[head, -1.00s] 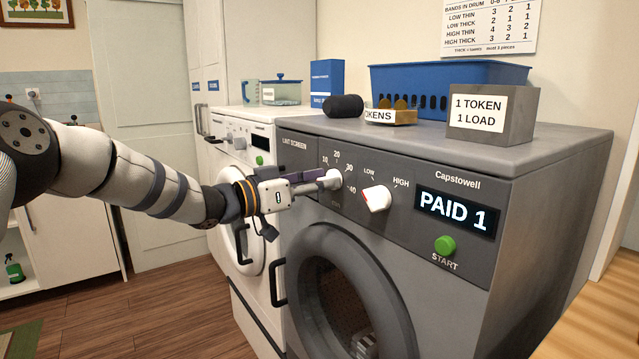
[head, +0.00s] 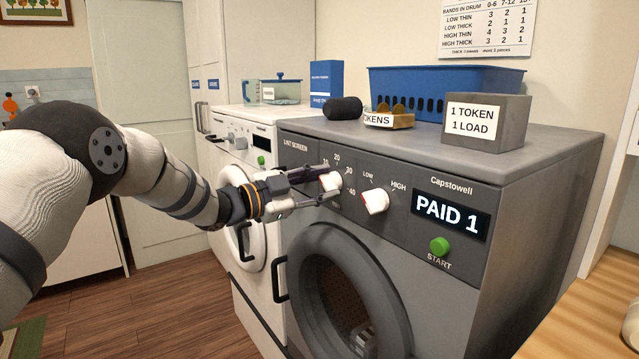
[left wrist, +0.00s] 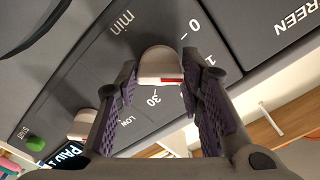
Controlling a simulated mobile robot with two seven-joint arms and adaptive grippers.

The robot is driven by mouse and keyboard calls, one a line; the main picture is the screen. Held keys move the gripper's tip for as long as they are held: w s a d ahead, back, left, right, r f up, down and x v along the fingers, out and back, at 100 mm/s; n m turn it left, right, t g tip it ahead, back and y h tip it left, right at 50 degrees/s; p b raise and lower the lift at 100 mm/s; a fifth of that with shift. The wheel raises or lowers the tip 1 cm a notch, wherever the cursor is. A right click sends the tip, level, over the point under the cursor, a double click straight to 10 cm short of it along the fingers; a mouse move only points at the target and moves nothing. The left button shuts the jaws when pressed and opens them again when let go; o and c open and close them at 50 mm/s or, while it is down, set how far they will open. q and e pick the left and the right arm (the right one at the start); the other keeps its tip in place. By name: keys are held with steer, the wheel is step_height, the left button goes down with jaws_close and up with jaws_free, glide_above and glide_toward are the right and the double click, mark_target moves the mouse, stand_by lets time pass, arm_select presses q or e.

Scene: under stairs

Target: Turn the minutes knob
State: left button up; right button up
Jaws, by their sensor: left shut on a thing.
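The minutes knob (head: 331,181) is a white knob on the grey dryer's front panel (head: 310,152), in a dial marked 10 to 40. My left gripper (head: 322,186) is shut on it, with one finger above and one below in the head view. In the left wrist view the knob (left wrist: 158,62) sits between the two purple-padded fingers (left wrist: 158,88), below the word "min", and a red mark shows on its edge. The fingers hide part of the scale, so I cannot read the exact setting. My right gripper is not in view.
The white LOW/HIGH knob (head: 375,201) is close to the right. Beyond it are the "PAID 1" display (head: 450,215) and green START button (head: 440,246). The round dryer door (head: 345,290) is below. A token box (head: 488,121) and blue basket (head: 505,78) stand on top.

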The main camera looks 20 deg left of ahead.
arm_select(q)
steer(key=m+p, duration=0.1)
steer(key=m, duration=0.6)
steer(key=shift+r, duration=0.15)
steer(key=m, duration=0.4)
steer(key=shift+p, duration=0.35)
steer(key=m, duration=0.3)
steer(key=shift+m, duration=0.4)
steer(key=m, duration=0.2)
steer(key=shift+m+p, duration=0.3)
steer(key=m, duration=0.4)
steer(key=shift+m, duration=0.3)
steer(key=m, duration=0.4)
steer(key=shift+m, duration=1.8)
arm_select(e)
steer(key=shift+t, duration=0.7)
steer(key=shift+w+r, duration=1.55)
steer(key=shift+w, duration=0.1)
arm_select(q)
steer(key=shift+m, duration=0.3)
